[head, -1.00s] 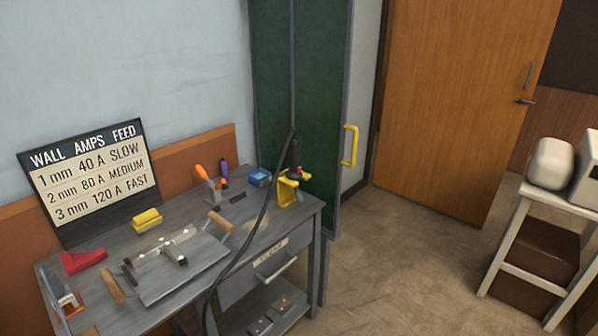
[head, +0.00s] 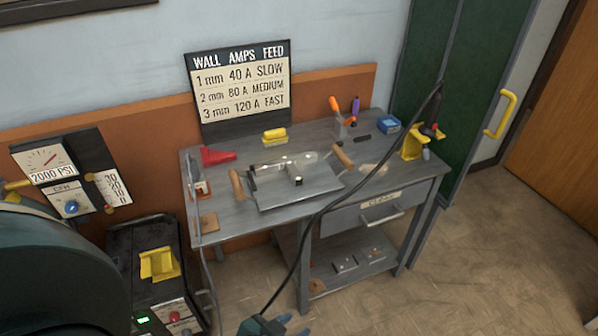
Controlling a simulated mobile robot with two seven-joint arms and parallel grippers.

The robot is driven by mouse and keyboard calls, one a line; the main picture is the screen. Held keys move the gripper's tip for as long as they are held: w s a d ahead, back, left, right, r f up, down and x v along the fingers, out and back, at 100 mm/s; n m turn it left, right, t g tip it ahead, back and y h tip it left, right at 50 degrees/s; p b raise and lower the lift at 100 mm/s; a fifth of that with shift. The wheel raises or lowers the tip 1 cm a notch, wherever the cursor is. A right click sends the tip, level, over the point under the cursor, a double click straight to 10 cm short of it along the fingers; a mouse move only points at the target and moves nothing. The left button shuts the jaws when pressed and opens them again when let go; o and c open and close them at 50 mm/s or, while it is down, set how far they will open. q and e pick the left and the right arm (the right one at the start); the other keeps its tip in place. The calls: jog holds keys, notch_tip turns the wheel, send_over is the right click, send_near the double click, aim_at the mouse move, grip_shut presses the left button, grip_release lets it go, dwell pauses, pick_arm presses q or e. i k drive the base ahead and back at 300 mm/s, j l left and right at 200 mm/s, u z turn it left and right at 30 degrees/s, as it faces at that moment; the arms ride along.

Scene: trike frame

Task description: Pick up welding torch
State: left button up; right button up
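The welding torch (head: 431,130) is black with a red part and a grey lower end. It hangs nose-down at the yellow holder (head: 410,146) on the right end of the grey workbench (head: 222,222). Its black cable (head: 335,203) arches up from it and runs down across the bench front to the bottom edge. A small teal-grey piece at the bottom edge, which looks like the tip of my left gripper (head: 264,326), is mostly cut off. It is far below and left of the torch, and its opening is hidden. My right gripper is out of view.
A metal workpiece with wooden-handled clamps (head: 300,185) lies mid-bench. A red piece (head: 217,156), a yellow sponge (head: 274,135) and a blue box (head: 389,124) stand around it. A welder unit (head: 148,240) is at left. Floor at right (head: 505,250) is clear.

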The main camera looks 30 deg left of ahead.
aim_at(437, 99)
jog(key=i+l+u, duration=0.1)
jog(key=u, duration=0.25)
jog(key=i+l+u, duration=0.15)
jog(key=u, duration=0.2)
jog(key=i+l+u, duration=0.1)
jog(key=u, duration=0.25)
jog(key=i+l+u, duration=0.15)
jog(key=l, duration=0.2)
jog(key=l+u, duration=0.15)
jog(key=l, duration=0.2)
jog(key=i+l+u, duration=0.1)
jog(key=l, duration=0.3)
jog(key=i+l, duration=0.1)
jog(key=l, duration=0.4)
jog(key=i+l+u, duration=0.15)
jog(key=l, duration=0.4)
